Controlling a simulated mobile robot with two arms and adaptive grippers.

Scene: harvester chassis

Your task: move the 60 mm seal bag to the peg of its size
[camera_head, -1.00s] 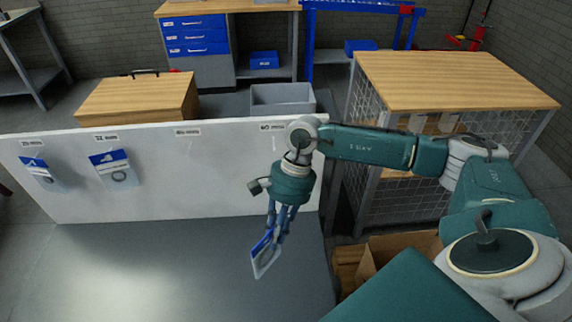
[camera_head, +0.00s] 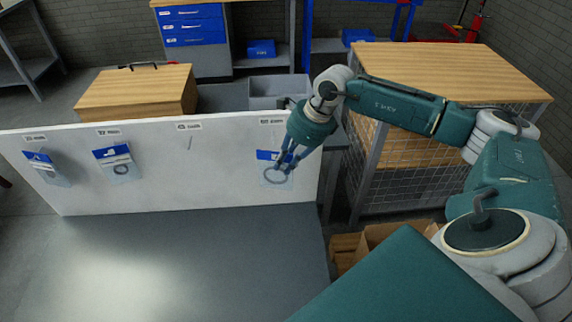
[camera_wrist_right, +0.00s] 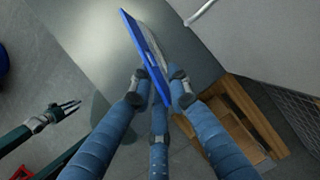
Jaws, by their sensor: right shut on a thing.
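My right gripper (camera_head: 287,163) is shut on the seal bag (camera_head: 275,176), a clear bag with a blue header and a dark ring inside. It holds the bag close to the white board (camera_head: 225,185), in front of its right end, below the rightmost label (camera_head: 272,121). The label's print is too small to read surely. In the right wrist view the blue header (camera_wrist_right: 140,48) sits edge-on between the fingers, and a pale peg (camera_wrist_right: 201,11) shows to its upper right. My left gripper (camera_wrist_right: 66,109) shows in that view with fingers apart, empty.
Two other blue-topped bags hang on the board: one at far left (camera_head: 45,168), one beside it (camera_head: 117,161). A bare peg (camera_head: 190,143) is at the third label. The grey table (camera_head: 190,260) is clear. A wire-mesh cabinet (camera_head: 430,180) stands right.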

